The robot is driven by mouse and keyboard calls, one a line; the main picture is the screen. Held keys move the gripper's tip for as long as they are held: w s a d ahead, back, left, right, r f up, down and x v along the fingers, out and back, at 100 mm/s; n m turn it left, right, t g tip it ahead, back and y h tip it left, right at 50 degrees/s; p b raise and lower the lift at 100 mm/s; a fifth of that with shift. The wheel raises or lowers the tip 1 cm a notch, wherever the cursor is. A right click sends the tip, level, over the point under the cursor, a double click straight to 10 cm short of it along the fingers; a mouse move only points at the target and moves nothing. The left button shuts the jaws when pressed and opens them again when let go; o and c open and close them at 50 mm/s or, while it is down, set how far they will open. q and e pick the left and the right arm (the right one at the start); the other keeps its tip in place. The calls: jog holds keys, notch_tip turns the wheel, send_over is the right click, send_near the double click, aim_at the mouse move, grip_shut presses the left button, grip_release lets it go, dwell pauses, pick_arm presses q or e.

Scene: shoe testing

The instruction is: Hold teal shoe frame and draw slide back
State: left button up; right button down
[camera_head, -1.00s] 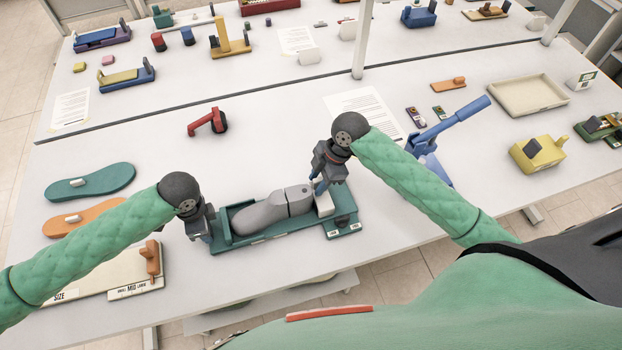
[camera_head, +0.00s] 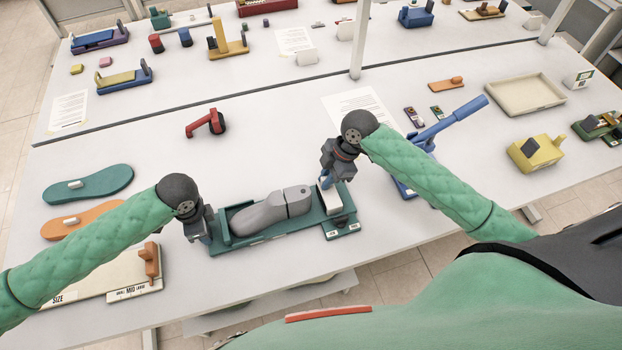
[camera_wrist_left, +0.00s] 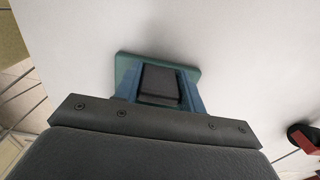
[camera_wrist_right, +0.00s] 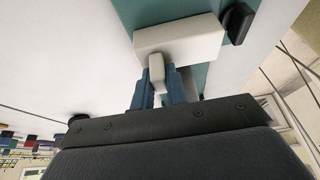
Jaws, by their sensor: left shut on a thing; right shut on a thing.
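The teal shoe frame (camera_head: 275,234) lies on the white table with a grey shoe form (camera_head: 262,214) on it. A white slide block (camera_head: 333,200) stands on the frame's right end; the right wrist view shows it (camera_wrist_right: 185,38) with a small white grip tab (camera_wrist_right: 157,70). My right gripper (camera_head: 326,180) is shut on that tab. My left gripper (camera_head: 205,238) is shut on the frame's left end. In the left wrist view its blue fingers straddle a dark block (camera_wrist_left: 160,84) on the teal end (camera_wrist_left: 128,68). The shoe form and the slide are visibly apart.
A red handle (camera_head: 210,122) lies behind the frame. Teal (camera_head: 100,182) and orange (camera_head: 75,220) soles lie to the left, with a size board (camera_head: 110,280) in front. Table behind the frame is mostly clear.

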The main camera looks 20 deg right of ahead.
jog(key=shift+d, duration=0.45)
jog(key=c, duration=1.4)
grip_release()
jog(key=shift+r, duration=0.1)
jog(key=v, duration=1.1)
jog(key=shift+r, duration=0.4)
pick_arm(q)
jog(key=o, duration=1.2)
jog(key=shift+c, duration=0.2)
pick_arm(e)
jog(key=shift+d, duration=0.1)
